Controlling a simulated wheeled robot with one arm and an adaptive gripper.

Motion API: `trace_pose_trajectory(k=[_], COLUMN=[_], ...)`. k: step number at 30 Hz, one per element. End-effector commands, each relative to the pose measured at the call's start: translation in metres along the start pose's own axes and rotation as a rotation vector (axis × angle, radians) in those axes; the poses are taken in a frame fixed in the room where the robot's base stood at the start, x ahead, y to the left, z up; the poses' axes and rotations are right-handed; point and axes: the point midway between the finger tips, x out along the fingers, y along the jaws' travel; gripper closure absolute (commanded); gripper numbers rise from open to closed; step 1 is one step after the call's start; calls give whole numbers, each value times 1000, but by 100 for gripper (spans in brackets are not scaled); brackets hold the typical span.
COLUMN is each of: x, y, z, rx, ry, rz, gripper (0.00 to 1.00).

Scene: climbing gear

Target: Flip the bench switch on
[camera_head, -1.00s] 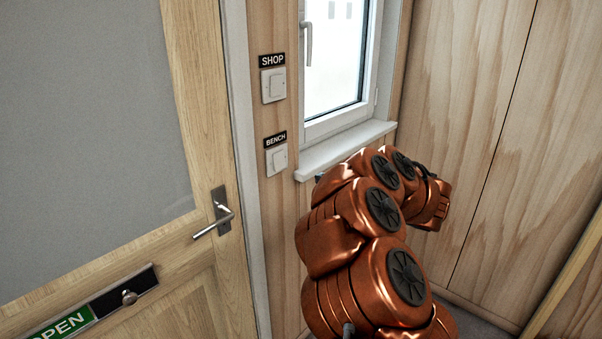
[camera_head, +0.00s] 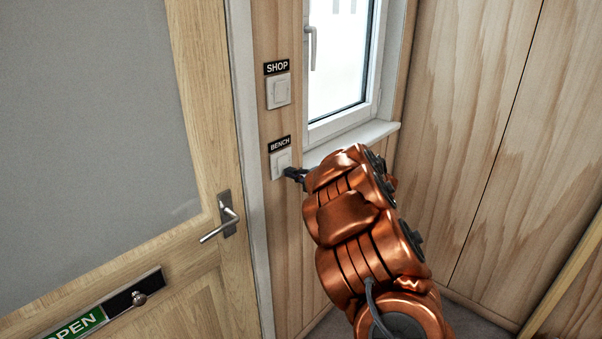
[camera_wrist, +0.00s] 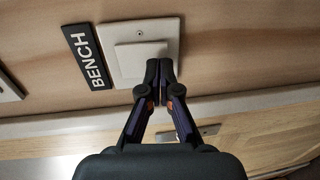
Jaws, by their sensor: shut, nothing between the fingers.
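The bench switch (camera_head: 280,162) is a white square plate with a rocker on the wood wall strip, under a black "BENCH" label (camera_head: 280,143). In the wrist view the switch (camera_wrist: 118,50) appears sideways beside its label (camera_wrist: 86,57). My gripper (camera_wrist: 158,66) is shut and empty, its fingertips at the rocker's edge; I cannot tell whether they touch it. In the head view my gripper (camera_head: 289,173) is at the lower right of the switch plate and hides part of it. Which way the rocker is tipped is hard to tell.
A similar switch (camera_head: 279,91) labelled "SHOP" is above. The window (camera_head: 335,60) and its sill (camera_head: 352,140) are at the right of the switches. A wooden door (camera_head: 195,130) with a metal handle (camera_head: 226,218) is on the left.

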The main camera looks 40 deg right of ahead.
Motion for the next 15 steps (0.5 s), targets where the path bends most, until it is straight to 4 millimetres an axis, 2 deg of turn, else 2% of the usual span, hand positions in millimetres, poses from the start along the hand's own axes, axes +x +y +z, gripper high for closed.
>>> trace_pose_trajectory(k=[15], x=[7], y=[-1], z=[0], rx=[0], ry=[-1], rz=[-1], gripper=[100])
